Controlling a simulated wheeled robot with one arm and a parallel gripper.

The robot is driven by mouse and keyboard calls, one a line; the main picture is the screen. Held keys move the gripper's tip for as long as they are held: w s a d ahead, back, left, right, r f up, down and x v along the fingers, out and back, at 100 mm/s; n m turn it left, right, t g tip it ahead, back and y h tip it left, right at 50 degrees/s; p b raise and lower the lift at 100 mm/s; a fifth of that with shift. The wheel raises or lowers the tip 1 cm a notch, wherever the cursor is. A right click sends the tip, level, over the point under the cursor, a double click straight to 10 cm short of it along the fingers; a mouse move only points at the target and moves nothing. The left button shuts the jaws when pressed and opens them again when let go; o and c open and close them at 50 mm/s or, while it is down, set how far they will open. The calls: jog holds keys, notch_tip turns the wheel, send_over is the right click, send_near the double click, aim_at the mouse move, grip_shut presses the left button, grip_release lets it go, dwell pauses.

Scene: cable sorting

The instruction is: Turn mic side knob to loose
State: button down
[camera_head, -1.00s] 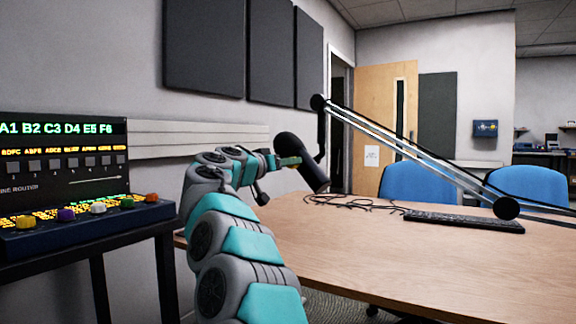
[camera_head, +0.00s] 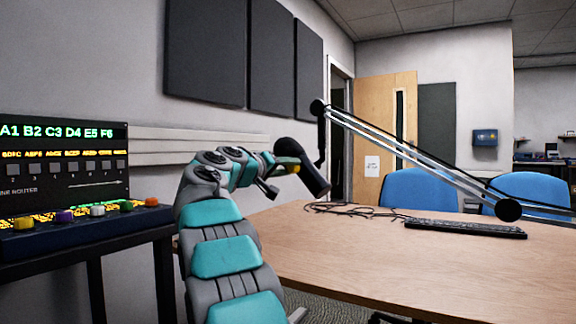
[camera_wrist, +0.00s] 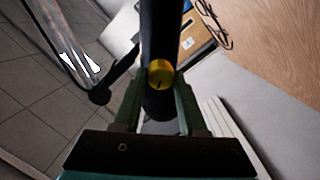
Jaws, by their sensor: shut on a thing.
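The black microphone (camera_head: 303,166) hangs from the end of its boom arm (camera_head: 415,158) above the far left part of the table. Its yellow side knob (camera_wrist: 161,74) shows a dark mark on its face in the wrist view, and a bit of yellow (camera_head: 293,168) shows in the head view. My gripper (camera_wrist: 161,88) is at the microphone's side, with one green finger on each side of the knob. It is shut on the knob. The finger contact is partly hidden in the head view by the gripper itself.
The wooden table (camera_head: 400,270) holds a black keyboard (camera_head: 465,229) and loose cables (camera_head: 350,209). Blue chairs (camera_head: 420,187) stand behind it. A router console (camera_head: 65,180) with colored knobs stands at the left. The table's front is clear.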

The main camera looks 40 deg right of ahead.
jog(key=shift+w+f+n+g+p, duration=0.1)
jog(key=shift+n+g+p, duration=0.2)
jog(key=shift+n+p, duration=5.25)
jog(key=shift+c, duration=2.3)
grip_release()
jog(key=shift+a, duration=0.1)
